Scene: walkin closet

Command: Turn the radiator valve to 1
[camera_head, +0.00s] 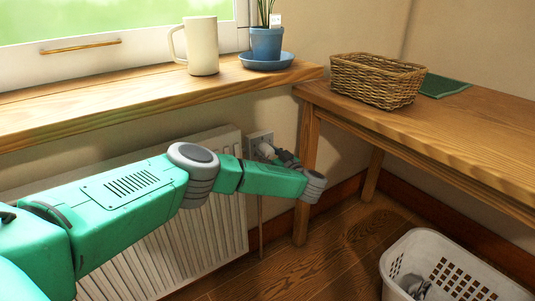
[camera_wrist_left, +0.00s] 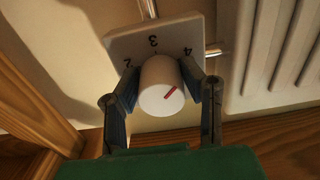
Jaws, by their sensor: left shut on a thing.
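No 1 can be seen. My left gripper (camera_wrist_left: 162,92) is shut on the knob, one dark finger on each side. In the head view the valve plate (camera_head: 258,139) is on the wall right of the radiator (camera_head: 203,225), and my left gripper (camera_head: 283,156) reaches it, small and partly hidden by my wrist. My right gripper is not in view.
A wooden table (camera_head: 440,115) stands close right of my left wrist, its leg (camera_head: 306,165) just behind it. A window sill (camera_head: 120,98) overhangs the radiator, holding a mug (camera_head: 201,45) and a potted plant (camera_head: 266,42). A white laundry basket (camera_head: 450,265) stands on the floor.

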